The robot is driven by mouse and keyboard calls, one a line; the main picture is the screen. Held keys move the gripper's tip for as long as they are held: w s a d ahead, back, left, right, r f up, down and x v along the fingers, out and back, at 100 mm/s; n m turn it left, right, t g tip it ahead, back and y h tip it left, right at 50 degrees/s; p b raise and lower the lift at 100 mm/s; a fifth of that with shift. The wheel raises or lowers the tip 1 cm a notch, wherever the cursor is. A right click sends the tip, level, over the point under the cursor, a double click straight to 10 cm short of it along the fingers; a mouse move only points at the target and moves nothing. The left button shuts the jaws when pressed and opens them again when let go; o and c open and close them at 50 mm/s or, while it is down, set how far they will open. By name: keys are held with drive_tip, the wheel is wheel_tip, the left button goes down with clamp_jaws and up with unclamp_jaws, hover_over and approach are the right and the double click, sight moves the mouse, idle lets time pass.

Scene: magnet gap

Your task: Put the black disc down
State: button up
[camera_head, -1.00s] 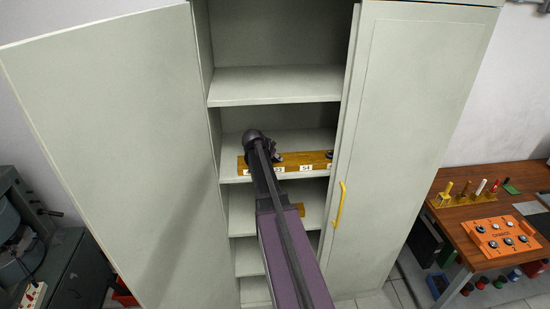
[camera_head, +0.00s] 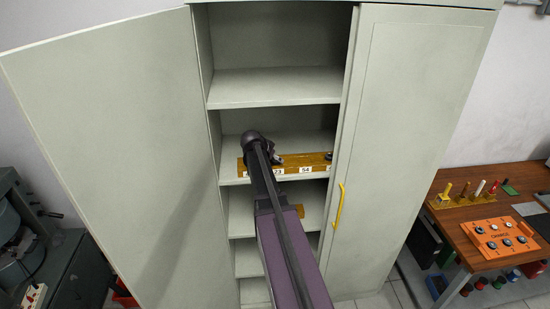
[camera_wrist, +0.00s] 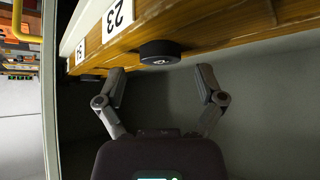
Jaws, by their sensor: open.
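The black disc (camera_wrist: 160,52) sits on the wooden board (camera_wrist: 210,32), near an upside-down label reading 23 (camera_wrist: 117,15). My gripper (camera_wrist: 160,72) is open, its two fingers spread to the left and right of the disc, with gaps visible between the fingertips and the disc. In the head view, my gripper (camera_head: 274,156) is at the board (camera_head: 292,161) on a cabinet shelf; my arm hides part of the board.
The cabinet's left door (camera_head: 110,150) stands open; the right door (camera_head: 405,150) borders the opening on the right. Another shelf (camera_head: 275,87) lies above. Another dark disc (camera_wrist: 90,78) shows farther along the board. A workbench (camera_head: 480,215) stands at the right.

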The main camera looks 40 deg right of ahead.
drive_tip(key=p+v, duration=0.8)
drive_tip(key=v, duration=0.3)
drive_tip(key=shift+a, duration=0.15)
idle(0.8)
drive_tip(key=s+a+f+n+y, duration=0.1)
drive_tip(key=s+a+n, duration=0.4)
drive_tip(key=a, duration=0.6)
drive_tip(key=s+a+f+n+g+y, duration=0.1)
drive_tip(key=s+a+n+y, duration=0.3)
drive_tip(key=a, duration=0.7)
drive_tip(key=s+a+f+n+g+y, duration=0.1)
drive_tip(key=s+a+n, duration=0.5)
drive_tip(key=a, duration=0.6)
drive_tip(key=shift+s+f+y, duration=0.2)
drive_tip(key=shift+f+y, duration=0.6)
drive_tip(key=shift+y, duration=0.2)
drive_tip(key=shift+a+f, duration=0.1)
wheel_tip(320, 180, down, 21)
drive_tip(key=b, duration=2.1)
drive_tip(key=shift+r, duration=0.2)
